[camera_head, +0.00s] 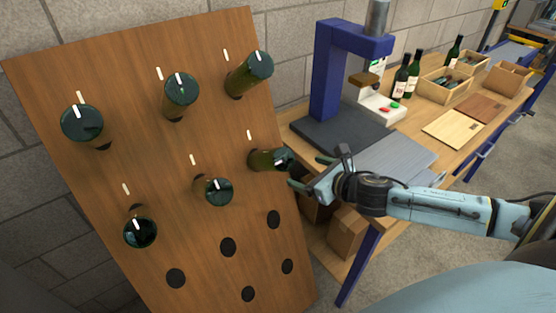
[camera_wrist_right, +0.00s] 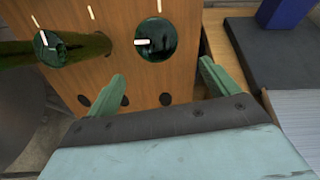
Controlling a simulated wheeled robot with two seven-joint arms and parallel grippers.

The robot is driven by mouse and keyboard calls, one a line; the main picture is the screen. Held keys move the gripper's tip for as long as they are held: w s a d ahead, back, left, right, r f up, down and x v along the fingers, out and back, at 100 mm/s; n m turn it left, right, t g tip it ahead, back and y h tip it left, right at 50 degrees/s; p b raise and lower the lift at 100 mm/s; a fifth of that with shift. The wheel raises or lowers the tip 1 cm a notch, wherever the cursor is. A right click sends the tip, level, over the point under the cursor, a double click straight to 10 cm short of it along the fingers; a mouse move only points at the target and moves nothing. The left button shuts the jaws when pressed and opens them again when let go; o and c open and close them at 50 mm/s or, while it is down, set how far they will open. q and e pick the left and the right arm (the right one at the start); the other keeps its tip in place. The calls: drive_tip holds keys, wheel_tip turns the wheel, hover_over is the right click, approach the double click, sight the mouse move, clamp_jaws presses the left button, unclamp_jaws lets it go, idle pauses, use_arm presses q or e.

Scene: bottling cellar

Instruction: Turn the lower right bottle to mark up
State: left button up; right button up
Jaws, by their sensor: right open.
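The lower right bottle (camera_head: 262,160) is dark green and sticks out of the wooden board (camera_head: 105,185), base towards me. In the right wrist view its round base (camera_wrist_right: 160,48) carries a white mark lying level and reaching left from the middle, not up. A white stripe (camera_head: 249,135) is painted on the board above it. My right gripper (camera_head: 305,173) is just right of and in front of the base. In the wrist view its open fingers (camera_wrist_right: 161,74) sit below the base, one to each side, with nothing between them. My left gripper is not in view.
The lower middle bottle (camera_head: 218,192) also shows at left in the wrist view (camera_wrist_right: 72,48). Several other bottles fill the board, with empty holes (camera_head: 228,247) below. A workbench with a blue press (camera_head: 326,70), wine bottles (camera_head: 400,80) and wooden boxes (camera_head: 445,88) stands right.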

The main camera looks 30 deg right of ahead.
sight(278, 160)
drive_tip(key=x, duration=0.8)
drive_tip(key=b+x, duration=0.1)
drive_tip(key=x, duration=0.4)
drive_tip(key=shift+w+a+r, duration=0.2)
drive_tip(key=shift+a+r, duration=0.05)
drive_tip(key=shift+a, duration=0.05)
drive_tip(key=c, duration=1)
